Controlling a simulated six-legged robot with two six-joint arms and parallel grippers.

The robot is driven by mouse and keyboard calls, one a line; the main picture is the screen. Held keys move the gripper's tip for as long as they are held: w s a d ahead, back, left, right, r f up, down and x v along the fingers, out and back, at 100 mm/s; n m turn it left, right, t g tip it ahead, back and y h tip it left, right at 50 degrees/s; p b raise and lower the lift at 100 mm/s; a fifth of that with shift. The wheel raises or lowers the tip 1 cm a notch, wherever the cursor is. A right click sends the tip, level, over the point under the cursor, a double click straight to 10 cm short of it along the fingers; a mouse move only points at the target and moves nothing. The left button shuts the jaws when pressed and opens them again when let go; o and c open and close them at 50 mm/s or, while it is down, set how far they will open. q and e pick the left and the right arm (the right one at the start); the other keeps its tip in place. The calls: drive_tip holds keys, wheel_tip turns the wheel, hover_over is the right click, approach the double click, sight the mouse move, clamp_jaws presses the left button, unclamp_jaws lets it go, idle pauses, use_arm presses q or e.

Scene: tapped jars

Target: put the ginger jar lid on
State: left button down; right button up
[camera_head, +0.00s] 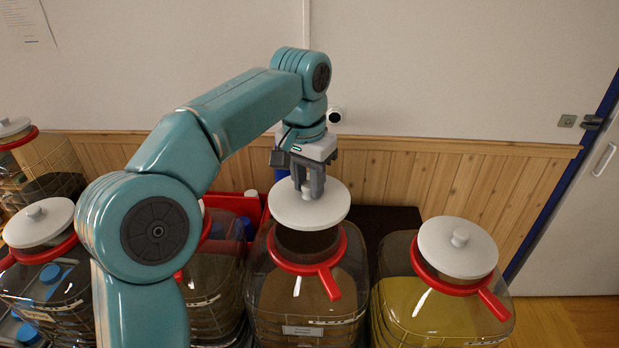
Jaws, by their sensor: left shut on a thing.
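My left gripper (310,185) is shut on the knob of a round white lid (309,212). It holds the lid about level above the middle jar (285,305), a clear jar with a small label too small to read. The jar's red collar with handle (330,281) shows below the lid, and a dark band of the neck shows between them. The lid looks raised above the mouth, higher than the seated lids nearby. The lid hides the mouth. My right gripper is not in view.
A jar with yellow contents (425,314) stands close on the right, its white lid (458,248) on. More jars stand left, one with a white lid (38,226), partly behind my arm. A red crate (257,213) stands behind. Wood panelling (430,175) lines the wall.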

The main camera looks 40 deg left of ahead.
sight(304, 197)
use_arm(q)
drive_tip(key=shift+s+a+f+b, duration=0.1)
drive_tip(key=shift+a+f+b, duration=0.2)
drive_tip(key=shift+f, duration=0.25)
drive_tip(key=shift+s+a+f+b, duration=0.15)
drive_tip(key=shift+f+b, duration=0.15)
drive_tip(key=shift+f, duration=0.2)
drive_tip(key=shift+w+d+f+b, duration=0.1)
drive_tip(key=shift+d+f+b, duration=0.1)
drive_tip(key=shift+f+b, duration=0.2)
drive_tip(key=shift+w+d+f+b, duration=0.15)
drive_tip(key=shift+f+b, duration=0.1)
drive_tip(key=shift+f, duration=0.2)
drive_tip(key=shift+s+a+f+b, duration=0.15)
drive_tip(key=shift+f+b, duration=0.15)
drive_tip(key=shift+f, duration=0.15)
drive_tip(key=shift+a+f+b, duration=0.15)
drive_tip(key=shift+f+b, duration=0.15)
drive_tip(key=shift+f, duration=0.15)
drive_tip(key=shift+d+f, duration=0.1)
drive_tip(key=shift+f, duration=0.15)
drive_tip(key=shift+d+r, duration=0.1)
drive_tip(key=shift+d, duration=0.05)
drive_tip(key=shift+a, duration=0.25)
drive_tip(key=shift+d, duration=0.1)
